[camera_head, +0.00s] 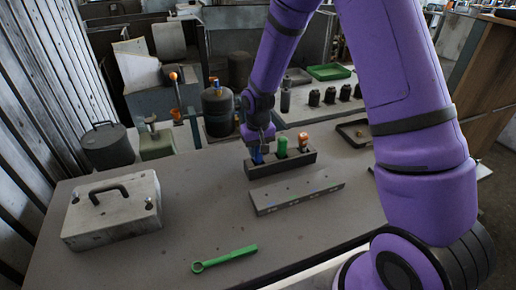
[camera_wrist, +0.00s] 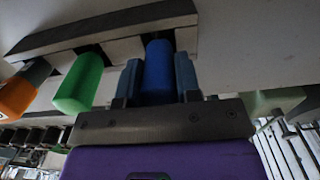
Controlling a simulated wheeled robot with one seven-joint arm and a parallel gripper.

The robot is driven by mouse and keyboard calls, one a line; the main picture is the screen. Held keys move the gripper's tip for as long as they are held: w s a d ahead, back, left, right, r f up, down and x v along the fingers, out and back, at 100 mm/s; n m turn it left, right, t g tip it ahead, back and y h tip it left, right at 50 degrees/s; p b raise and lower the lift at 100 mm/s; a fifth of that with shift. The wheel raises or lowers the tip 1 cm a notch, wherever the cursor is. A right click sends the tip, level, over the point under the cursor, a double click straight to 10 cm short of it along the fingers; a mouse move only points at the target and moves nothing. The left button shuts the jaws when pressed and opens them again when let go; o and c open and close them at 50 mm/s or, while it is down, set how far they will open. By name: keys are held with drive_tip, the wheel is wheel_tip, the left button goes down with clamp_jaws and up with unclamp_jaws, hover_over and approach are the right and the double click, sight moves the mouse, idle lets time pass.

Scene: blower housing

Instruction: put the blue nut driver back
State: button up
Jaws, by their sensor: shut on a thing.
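The blue nut driver (camera_head: 258,157) stands at the left end of a dark holder block (camera_head: 290,164) in the head view. My gripper (camera_head: 258,146) is right above it, with its fingers around the blue handle. In the wrist view the blue handle (camera_wrist: 158,72) is between the two fingers of my gripper (camera_wrist: 158,78), and its far end is at the holder (camera_wrist: 105,32). How deep it sits in the holder is hidden. A green-handled driver (camera_head: 282,147) and an orange-handled driver (camera_head: 303,140) stand in the same holder.
A grey bar with small coloured marks (camera_head: 298,195) lies in front of the holder. A green ring wrench (camera_head: 225,258) lies near the table's front edge. A grey case with a handle (camera_head: 112,210) stands at left. The table between case and holder is clear.

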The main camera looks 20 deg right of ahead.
idle(0.3)
drive_tip(key=o, duration=1.6)
drive_tip(key=shift+r, duration=0.1)
drive_tip(key=shift+r, duration=3.9)
